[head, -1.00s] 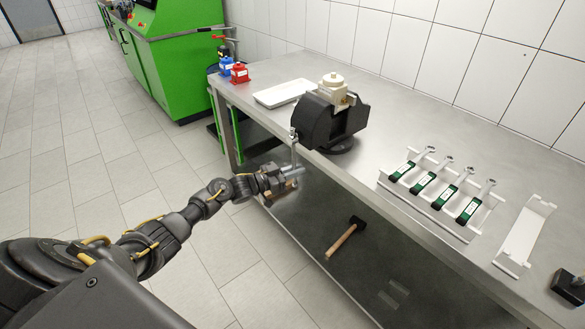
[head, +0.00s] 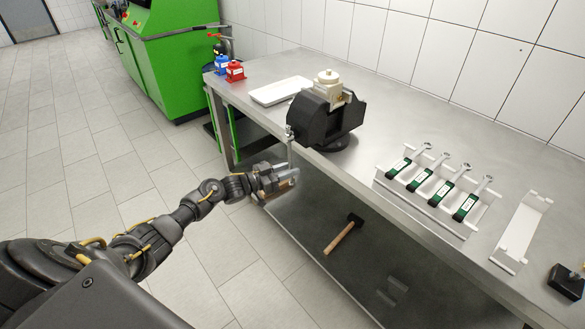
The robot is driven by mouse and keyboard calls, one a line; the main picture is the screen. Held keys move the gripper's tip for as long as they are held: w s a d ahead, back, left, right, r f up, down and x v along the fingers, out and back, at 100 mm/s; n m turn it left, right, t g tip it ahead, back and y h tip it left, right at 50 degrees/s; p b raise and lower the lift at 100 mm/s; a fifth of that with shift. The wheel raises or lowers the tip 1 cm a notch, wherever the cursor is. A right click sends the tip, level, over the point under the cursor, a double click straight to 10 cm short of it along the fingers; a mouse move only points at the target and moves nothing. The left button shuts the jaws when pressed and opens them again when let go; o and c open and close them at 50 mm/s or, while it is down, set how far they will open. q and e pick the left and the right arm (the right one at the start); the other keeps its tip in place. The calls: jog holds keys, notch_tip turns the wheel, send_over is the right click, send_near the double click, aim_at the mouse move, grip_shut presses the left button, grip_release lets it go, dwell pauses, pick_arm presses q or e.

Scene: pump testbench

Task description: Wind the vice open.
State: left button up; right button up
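The black vice (head: 318,118) stands on the metal bench near its front edge. A cream-coloured pump part (head: 328,85) sits in the top of its jaws. The vice's handle bar (head: 290,150) hangs down from the screw end at the bench's front edge. My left gripper (head: 287,177) is at the lower end of this bar, in front of the bench edge. Its fingers are small here and partly merge with the bar, so I cannot tell whether they are closed on it. My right gripper is not in view.
A white tray (head: 280,91) and blue (head: 221,66) and red (head: 235,71) bottles stand left of the vice. A rack (head: 428,211) of green-handled wrenches and a white holder (head: 521,232) lie right. A hammer (head: 343,234) lies on the lower shelf.

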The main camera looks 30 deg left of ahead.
pick_arm(q)
jog(key=b+v, duration=0.1)
jog(key=v, duration=0.8)
